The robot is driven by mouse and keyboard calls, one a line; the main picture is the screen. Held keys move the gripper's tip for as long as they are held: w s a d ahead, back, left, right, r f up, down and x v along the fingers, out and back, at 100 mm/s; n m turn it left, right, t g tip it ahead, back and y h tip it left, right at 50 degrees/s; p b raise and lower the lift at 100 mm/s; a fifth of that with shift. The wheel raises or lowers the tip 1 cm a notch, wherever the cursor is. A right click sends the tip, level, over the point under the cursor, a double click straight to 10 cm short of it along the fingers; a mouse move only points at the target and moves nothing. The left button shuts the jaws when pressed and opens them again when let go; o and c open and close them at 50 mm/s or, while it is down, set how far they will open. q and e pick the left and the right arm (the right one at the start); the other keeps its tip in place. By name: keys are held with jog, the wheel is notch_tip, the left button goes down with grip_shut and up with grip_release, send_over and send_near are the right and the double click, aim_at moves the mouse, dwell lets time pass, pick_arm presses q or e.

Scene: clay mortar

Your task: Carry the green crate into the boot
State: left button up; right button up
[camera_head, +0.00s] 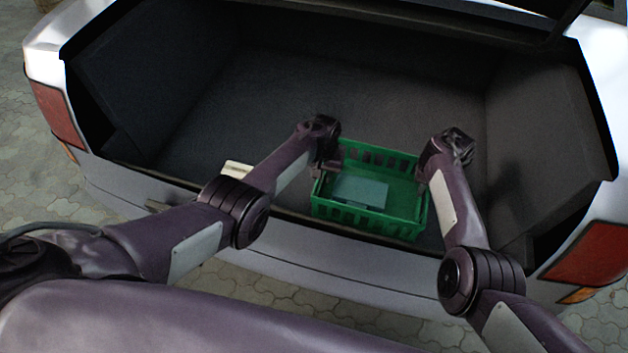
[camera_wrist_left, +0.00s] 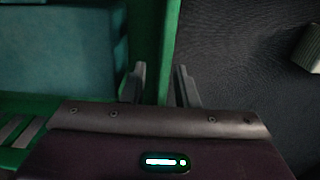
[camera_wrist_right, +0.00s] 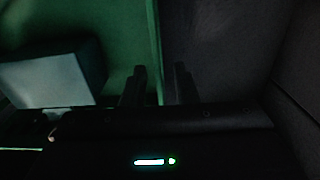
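The green crate (camera_head: 375,222) is in the boot (camera_head: 300,95), just behind the rear sill and right of the middle. It looks about level; I cannot tell whether it rests on the floor. A pale blue-green box (camera_head: 360,191) lies inside it. My left gripper (camera_head: 326,168) has its fingers on either side of the crate's left wall (camera_wrist_left: 168,45), close against it. My right gripper (camera_head: 424,172) has its fingers around the opposite wall (camera_wrist_right: 156,45) in the same way. The right wrist view is dark, and the fingertips are hard to see in the head view.
A small cream object (camera_head: 237,169) lies left of the crate near the sill, partly behind my left arm; it also shows in the left wrist view (camera_wrist_left: 309,50). The right boot wall (camera_head: 540,130) stands beyond my right arm.

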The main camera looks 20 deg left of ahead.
dwell(0.3)
pick_arm(q)
notch_tip(320, 180, up, 12)
jog(key=shift+f, duration=0.1)
pick_arm(e)
jog(key=shift+r, duration=0.1)
notch_tip(320, 180, up, 12)
dwell(0.6)
dwell(0.4)
